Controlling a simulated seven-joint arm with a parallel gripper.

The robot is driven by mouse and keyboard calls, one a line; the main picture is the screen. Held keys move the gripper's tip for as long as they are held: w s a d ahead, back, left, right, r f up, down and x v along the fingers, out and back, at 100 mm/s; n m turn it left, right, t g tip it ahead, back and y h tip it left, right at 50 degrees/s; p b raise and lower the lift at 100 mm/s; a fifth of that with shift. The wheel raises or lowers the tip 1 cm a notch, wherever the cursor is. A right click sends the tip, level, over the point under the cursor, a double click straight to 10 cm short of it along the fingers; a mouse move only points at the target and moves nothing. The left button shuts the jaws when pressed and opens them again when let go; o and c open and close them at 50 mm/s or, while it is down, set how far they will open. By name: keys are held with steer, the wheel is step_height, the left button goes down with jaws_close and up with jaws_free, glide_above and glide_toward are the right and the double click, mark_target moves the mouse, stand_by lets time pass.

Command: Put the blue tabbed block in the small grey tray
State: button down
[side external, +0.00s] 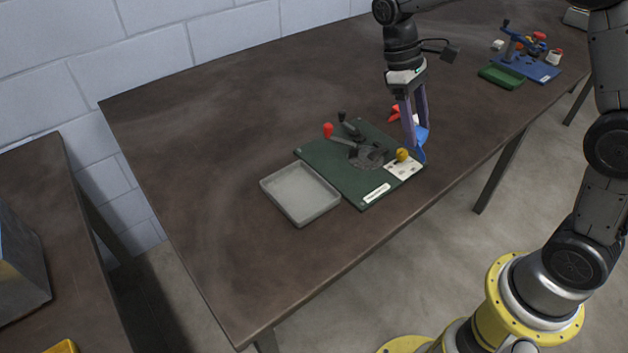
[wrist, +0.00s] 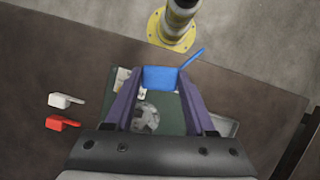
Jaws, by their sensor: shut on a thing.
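The blue tabbed block (wrist: 162,78) is between the fingertips of my gripper (wrist: 157,88), with its thin tab pointing up and right in the wrist view. In the side view my gripper (side external: 414,150) is shut on the blue block (side external: 421,137), at the right edge of the green board. Whether the block touches the board or table is hard to tell. The small grey tray (side external: 334,205) lies on the table to the left of the board and looks empty. Part of the tray (wrist: 233,127) shows behind the right finger in the wrist view.
The green board (side external: 325,167) carries a dark round fixture, a red-knobbed lever (side external: 328,130), a yellow knob (side external: 402,155) and a white plate. A red tabbed piece (wrist: 62,122) and a white one (wrist: 65,100) lie beside it. A blue fixture and green tray (side external: 501,77) stand far right.

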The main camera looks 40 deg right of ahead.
steer(key=w+a+m, duration=0.2)
steer(key=a, duration=1.1)
steer(key=shift+y, duration=0.3)
steer(key=w+a+f, duration=0.1)
steer(key=w+f, duration=0.2)
steer(key=w, duration=0.1)
steer(key=w+a+f, duration=0.1)
steer(key=w+f, duration=0.2)
steer(key=w, duration=0.1)
steer(key=w+a+f, duration=0.2)
steer(key=w+f, duration=0.1)
steer(key=w, duration=0.1)
steer(key=shift+f, duration=0.1)
steer(key=shift+w+a+f, duration=0.15)
steer(key=shift+w+f, duration=0.45)
steer(key=shift+f, duration=1.65)
